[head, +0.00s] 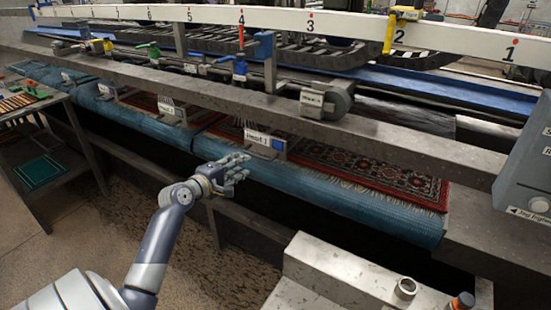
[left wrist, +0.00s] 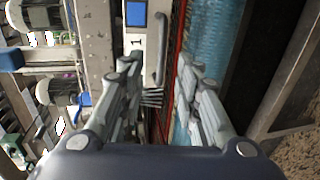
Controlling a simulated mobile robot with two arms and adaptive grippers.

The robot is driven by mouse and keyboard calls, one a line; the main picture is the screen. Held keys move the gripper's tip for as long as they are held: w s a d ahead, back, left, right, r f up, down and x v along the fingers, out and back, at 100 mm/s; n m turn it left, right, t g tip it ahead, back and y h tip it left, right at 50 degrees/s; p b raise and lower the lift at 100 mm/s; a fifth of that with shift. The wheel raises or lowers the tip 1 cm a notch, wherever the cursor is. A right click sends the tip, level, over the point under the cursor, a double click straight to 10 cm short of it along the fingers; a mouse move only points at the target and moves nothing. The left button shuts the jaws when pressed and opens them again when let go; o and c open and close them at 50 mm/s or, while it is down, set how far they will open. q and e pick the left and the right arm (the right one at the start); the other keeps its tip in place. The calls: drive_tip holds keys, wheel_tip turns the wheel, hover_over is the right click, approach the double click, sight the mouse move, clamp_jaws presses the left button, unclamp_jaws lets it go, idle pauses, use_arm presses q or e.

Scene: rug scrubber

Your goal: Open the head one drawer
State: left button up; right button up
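A small white panel (head: 265,138) with a blue square stands at the front edge of the patterned rug in the head view; its label is too small to read surely. In the left wrist view the panel (left wrist: 135,38) shows upright with its blue square, and a grey bar handle (left wrist: 161,50) runs beside it. My left gripper (head: 240,166) is just in front of and below this panel. Its fingers (left wrist: 160,68) are spread with the handle in line with the gap between them, apparently not gripped. I cannot tell which panel is the head one drawer. My right gripper is not in view.
A white beam (head: 350,28) numbered along its length crosses the back. A long grey rail (head: 220,90) lies above the rugs (head: 370,172). A metal machine body (head: 345,275) fills the lower right, and a control box (head: 525,185) is at the right edge. A tool table (head: 40,108) stands left.

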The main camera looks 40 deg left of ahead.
sight(256, 156)
use_arm(q)
drive_tip(key=x, duration=1)
drive_tip(key=shift+w+a+f, duration=0.2)
drive_tip(key=shift+w, duration=0.05)
clamp_jaws()
